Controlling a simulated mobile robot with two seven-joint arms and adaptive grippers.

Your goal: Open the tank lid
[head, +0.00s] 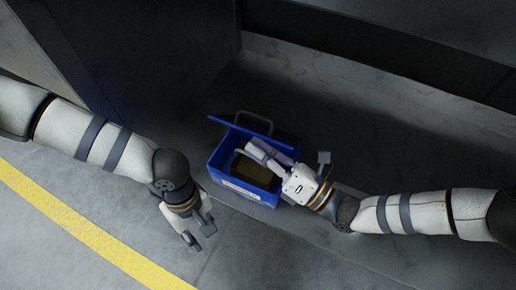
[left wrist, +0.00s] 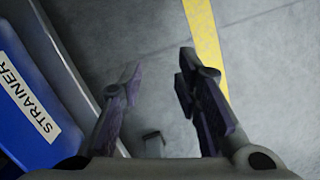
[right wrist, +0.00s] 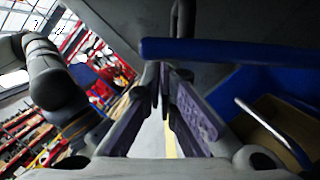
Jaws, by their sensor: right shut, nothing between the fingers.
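The tank is a blue box (head: 240,190) on the floor, mid-picture in the head view. Its blue lid (head: 232,127) stands raised along the far side, with a grey loop handle behind it, and a brown interior shows. The lid appears edge-on as a blue bar (right wrist: 235,51) in the right wrist view. My right gripper (head: 254,146) is shut and empty over the opening, close to the lid; contact is unclear. My left gripper (head: 198,238) is open and empty, left of and in front of the tank. The left wrist view shows the tank's STRAINER label (left wrist: 28,100).
A yellow floor line (head: 85,230) runs along the lower left. A dark panel (head: 160,45) stands behind at the upper left. The grey floor in front of the tank is clear. Red shelving (right wrist: 90,50) is far off in the right wrist view.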

